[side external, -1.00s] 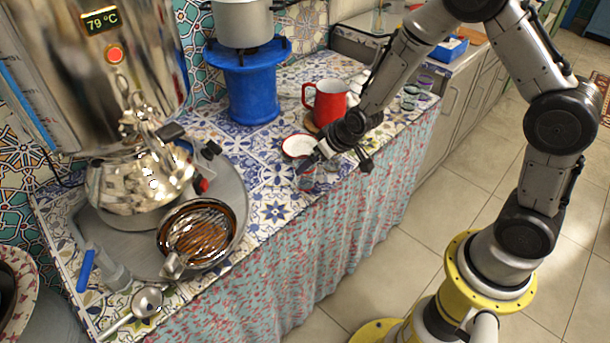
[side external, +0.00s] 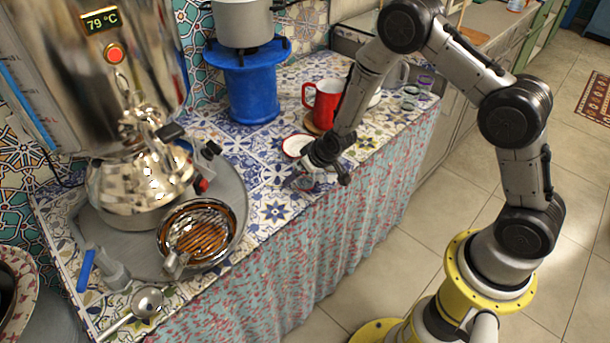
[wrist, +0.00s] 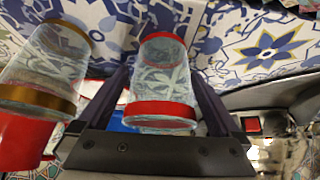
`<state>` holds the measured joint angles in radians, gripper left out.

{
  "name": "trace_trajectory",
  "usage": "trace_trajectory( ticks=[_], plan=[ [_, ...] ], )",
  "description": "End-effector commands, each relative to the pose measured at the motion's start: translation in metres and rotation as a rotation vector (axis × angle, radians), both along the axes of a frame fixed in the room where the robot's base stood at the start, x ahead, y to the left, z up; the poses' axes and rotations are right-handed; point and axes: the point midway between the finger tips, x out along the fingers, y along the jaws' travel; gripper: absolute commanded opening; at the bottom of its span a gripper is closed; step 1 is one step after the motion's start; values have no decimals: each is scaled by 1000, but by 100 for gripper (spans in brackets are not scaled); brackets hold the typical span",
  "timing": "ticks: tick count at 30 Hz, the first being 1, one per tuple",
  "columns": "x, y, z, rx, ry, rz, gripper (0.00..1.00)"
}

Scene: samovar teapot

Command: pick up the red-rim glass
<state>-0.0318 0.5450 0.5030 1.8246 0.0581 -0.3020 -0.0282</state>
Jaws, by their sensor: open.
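The red-rim glass (wrist: 160,82) is clear with a pale pattern and a red band at each visible end. In the wrist view it sits between the two open fingers of my gripper (wrist: 158,78), with space seen on both sides of its narrower part. In the side view my gripper (side external: 316,180) is low over the near edge of the tiled counter. A small glass (side external: 305,183) shows there, partly hidden by the fingers. Whether a finger touches the glass cannot be told.
A gold-rim glass (wrist: 48,62) stands close beside the left finger. A white saucer (side external: 296,146) and a red mug (side external: 327,104) are behind my gripper. The tray (side external: 240,190) under the samovar (side external: 90,60) is to the left. Several glasses stand at right.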

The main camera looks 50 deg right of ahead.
Motion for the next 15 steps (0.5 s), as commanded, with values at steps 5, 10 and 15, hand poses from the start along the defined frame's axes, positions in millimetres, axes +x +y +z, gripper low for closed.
trace_trajectory(
  ticks=[5, 10, 15],
  plan=[
    [0, 0, 0, 0, -1, 0, 98],
    [0, 0, 0, 0, 0, 0, 68],
    [0, 0, 0, 0, 0, 0, 37]
  ],
)
